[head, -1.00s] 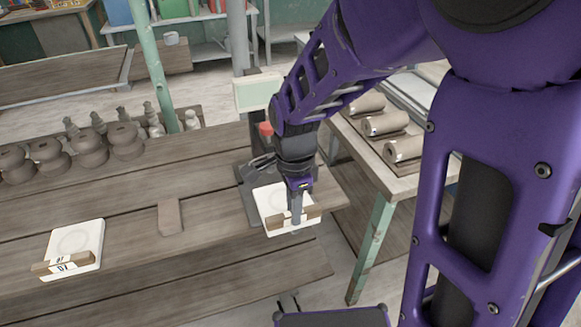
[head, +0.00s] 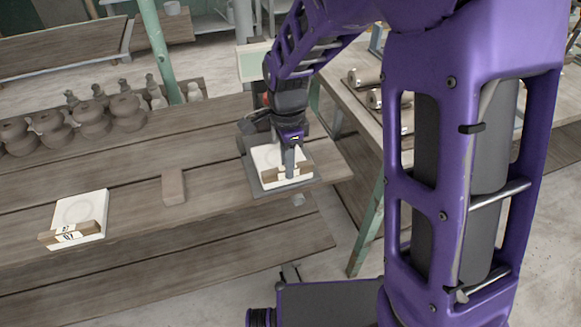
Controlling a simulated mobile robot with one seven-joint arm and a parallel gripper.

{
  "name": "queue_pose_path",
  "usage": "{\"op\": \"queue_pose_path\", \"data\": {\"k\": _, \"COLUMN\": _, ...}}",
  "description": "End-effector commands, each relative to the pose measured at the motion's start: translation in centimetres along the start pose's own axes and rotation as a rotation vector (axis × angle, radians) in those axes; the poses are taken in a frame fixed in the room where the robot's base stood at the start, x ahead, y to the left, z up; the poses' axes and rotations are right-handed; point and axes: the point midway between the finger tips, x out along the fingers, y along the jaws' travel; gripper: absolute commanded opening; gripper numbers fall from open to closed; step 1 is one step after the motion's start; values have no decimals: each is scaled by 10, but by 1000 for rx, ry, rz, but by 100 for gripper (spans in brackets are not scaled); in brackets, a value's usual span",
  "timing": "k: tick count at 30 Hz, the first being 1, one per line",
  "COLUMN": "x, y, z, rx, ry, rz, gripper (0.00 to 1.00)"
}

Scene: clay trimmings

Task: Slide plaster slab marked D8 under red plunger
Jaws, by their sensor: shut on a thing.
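My gripper (head: 289,172) points down and is shut on the brown front bar of a white plaster slab (head: 266,158). That slab lies flat on the dark grey base plate (head: 262,192) of a stand at the right end of the plank table. Its marking is too small to read here. The red plunger (head: 266,99) shows only as a sliver behind my wrist. Its underside, and where the slab's far edge is relative to it, are hidden by my wrist. A second white slab (head: 90,208) with a brown bar and an unclear label lies at the left.
A grey-brown block (head: 173,187) lies on the planks between the two slabs. Dark clay pots (head: 92,120) stand in a row at the back left. A pale display box (head: 252,62) rises behind the stand. A side table (head: 366,125) with rollers is at the right.

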Motion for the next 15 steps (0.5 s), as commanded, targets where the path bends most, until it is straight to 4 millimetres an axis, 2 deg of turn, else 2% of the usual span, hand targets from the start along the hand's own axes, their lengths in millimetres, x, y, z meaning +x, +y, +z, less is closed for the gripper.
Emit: {"op": "queue_pose_path", "data": {"k": 15, "x": 0, "y": -32, "z": 0, "rx": 0, "ry": 0, "rz": -2, "gripper": 0}}
